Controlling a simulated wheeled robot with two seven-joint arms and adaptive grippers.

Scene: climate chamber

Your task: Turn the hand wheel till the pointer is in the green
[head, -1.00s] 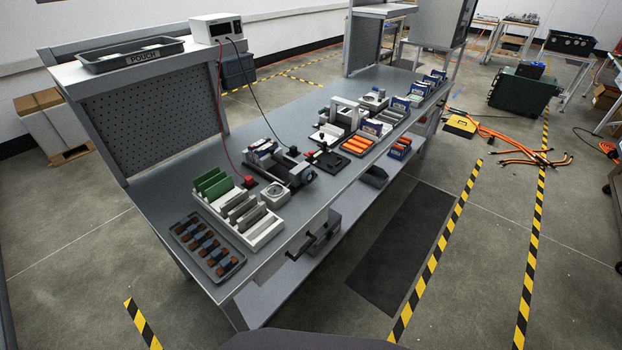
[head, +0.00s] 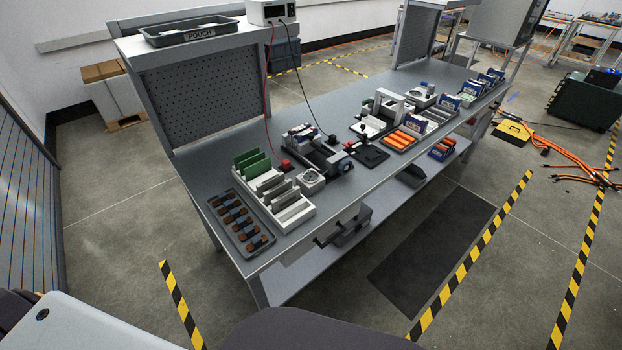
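I cannot make out a hand wheel or a gauge with a pointer and a green band in the head view. A small white block with a round face (head: 312,180) sits on the grey workbench (head: 212,182), but it is too small to tell what it is. Neither of my grippers is in view.
The long bench holds a dark tray (head: 240,224), a white rack with green plates (head: 262,182) and several fixtures. A slatted dark panel (head: 28,200) stands at the left edge. Grey floor is open in front of the bench, with a black mat (head: 432,252) and striped tape (head: 480,255).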

